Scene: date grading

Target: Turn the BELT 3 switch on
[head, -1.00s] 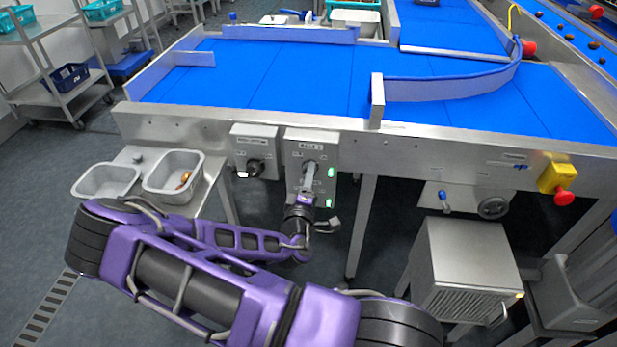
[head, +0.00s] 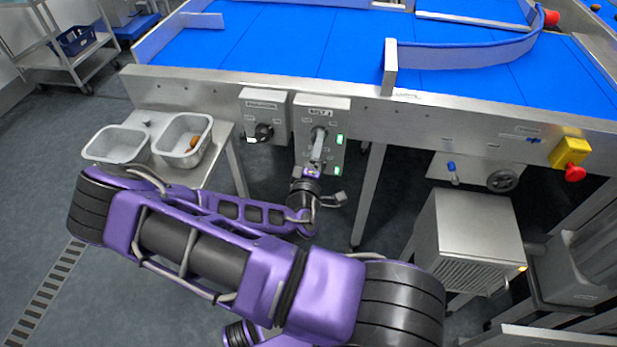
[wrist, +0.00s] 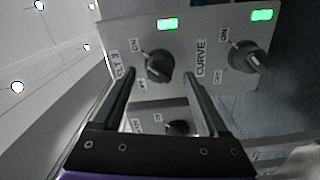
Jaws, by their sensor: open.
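The BELT 3 box (head: 308,111) is a grey panel on the side of the conveyor frame. In the wrist view its dark BELT 3 knob (wrist: 159,66) has ON and OFF marks at its left. I cannot surely tell which mark it points to. A green light (wrist: 167,24) glows above it. The CURVE knob (wrist: 248,58) sits to the right, also under a lit green light (wrist: 262,15). My gripper (wrist: 160,72) is open, its fingers on either side of the BELT 3 knob in the picture; contact cannot be told. In the head view my gripper (head: 318,148) partly hides the panel.
A second grey box (head: 262,103) with a black knob is left of the panel. Two metal trays stand on a side shelf (head: 213,173). A yellow-and-red stop button (head: 570,150) and a steel cabinet (head: 455,230) are at the right. Blue belts lie above.

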